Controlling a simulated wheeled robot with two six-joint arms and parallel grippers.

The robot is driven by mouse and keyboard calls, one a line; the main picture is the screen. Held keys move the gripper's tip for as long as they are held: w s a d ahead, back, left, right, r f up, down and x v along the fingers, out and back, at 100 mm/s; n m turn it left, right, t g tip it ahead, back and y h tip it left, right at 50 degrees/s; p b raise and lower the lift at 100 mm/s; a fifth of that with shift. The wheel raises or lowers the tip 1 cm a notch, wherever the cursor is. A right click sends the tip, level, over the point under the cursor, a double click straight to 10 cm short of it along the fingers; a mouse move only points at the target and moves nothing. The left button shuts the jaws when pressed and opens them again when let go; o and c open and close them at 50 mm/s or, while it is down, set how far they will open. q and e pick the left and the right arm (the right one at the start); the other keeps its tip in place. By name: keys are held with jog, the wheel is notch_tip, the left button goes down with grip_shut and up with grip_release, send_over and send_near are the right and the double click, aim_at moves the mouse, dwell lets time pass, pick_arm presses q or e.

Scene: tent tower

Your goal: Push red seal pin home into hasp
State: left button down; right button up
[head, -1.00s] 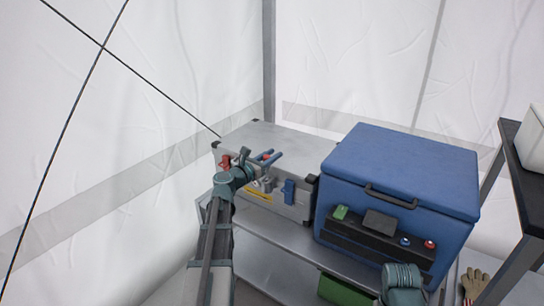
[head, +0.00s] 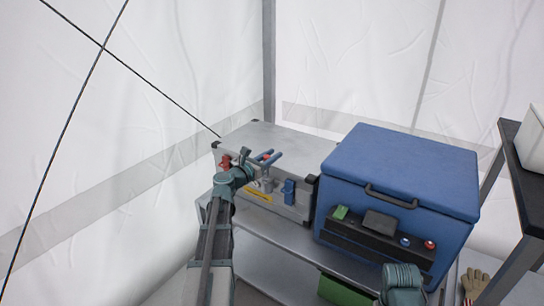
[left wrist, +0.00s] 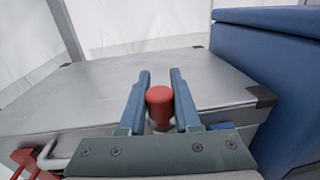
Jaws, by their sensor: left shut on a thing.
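The red seal pin (left wrist: 159,104) has a rounded red head and sits between the two blue fingers of my left gripper (left wrist: 160,100) in the left wrist view. The gripper is shut on it. In the head view, my left gripper (head: 270,158) is at the front top edge of a grey metal case, with a bit of the red pin (head: 266,155) showing between its fingers. A grey metal fitting (head: 265,184), perhaps the hasp, is on the case front just below. The pin's lower end is hidden, so I cannot tell how deep it sits. My right gripper's fingers are not seen.
The grey case (head: 265,135) stands on a metal shelf (head: 290,254). It has a red latch (head: 225,162) at left and a blue latch (head: 289,191) at right. A large blue cooler (head: 400,170) stands close on the right. The case lid is clear.

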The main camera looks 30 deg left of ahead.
pick_arm(q)
jog(key=shift+f+b, duration=1.5)
dwell(0.5)
jog(key=shift+r+p, duration=1.25)
jog(key=shift+f+b, duration=1.45)
jog(key=shift+b, duration=0.05)
dwell(0.6)
jog(key=c, duration=0.5)
grip_release()
jog(key=s, duration=0.4)
jog(key=s+a, duration=0.1)
jog(key=s, duration=0.4)
jog(key=s+a, duration=0.1)
jog(key=s, duration=0.3)
jog(key=shift+s+a, duration=0.25)
jog(key=shift+s, duration=0.1)
